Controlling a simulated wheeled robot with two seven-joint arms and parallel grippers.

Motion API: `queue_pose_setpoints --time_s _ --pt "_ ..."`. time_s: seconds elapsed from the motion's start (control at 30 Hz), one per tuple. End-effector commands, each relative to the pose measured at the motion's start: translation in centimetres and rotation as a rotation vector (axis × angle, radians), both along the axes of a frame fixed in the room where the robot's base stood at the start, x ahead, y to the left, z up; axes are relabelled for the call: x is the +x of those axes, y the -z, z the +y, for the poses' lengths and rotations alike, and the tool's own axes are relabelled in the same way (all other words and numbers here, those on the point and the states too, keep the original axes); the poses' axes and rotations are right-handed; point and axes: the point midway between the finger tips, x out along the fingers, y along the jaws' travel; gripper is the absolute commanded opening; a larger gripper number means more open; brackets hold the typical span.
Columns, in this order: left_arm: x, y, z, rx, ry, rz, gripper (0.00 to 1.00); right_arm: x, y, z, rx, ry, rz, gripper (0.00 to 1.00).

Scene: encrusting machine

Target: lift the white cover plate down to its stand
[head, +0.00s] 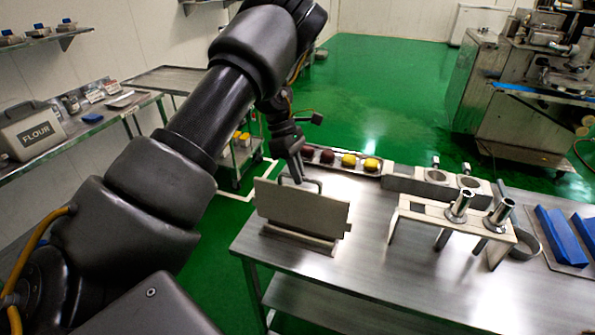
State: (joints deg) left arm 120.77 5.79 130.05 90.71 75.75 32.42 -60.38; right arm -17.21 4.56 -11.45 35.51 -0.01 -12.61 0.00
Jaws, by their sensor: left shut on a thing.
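The white cover plate (302,211) is a flat off-white panel standing upright near the left end of the steel table. My right gripper is not in view.
Behind the plate is a tray (370,170) with red and yellow balls. To the right stand a metal block (410,184) with round holes, a rack (430,210) with two steel tubes, and blue blocks (560,236). Bare steel table (370,265) lies in front.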

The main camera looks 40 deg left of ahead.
Motion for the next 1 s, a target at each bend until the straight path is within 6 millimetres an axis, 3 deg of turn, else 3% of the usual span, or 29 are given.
queue_pose_setpoints --time_s 0.27,0.8,1.0 --pt "0.0 0.2 0.0 -0.001 0.002 -0.001 0.0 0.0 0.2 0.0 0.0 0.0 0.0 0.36" --pt "0.0 3.4 0.0 0.0 0.001 0.0 0.0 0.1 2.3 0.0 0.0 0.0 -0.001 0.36" --pt "0.0 3.5 0.0 -0.001 0.002 -0.001 0.0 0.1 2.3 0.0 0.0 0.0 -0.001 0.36"
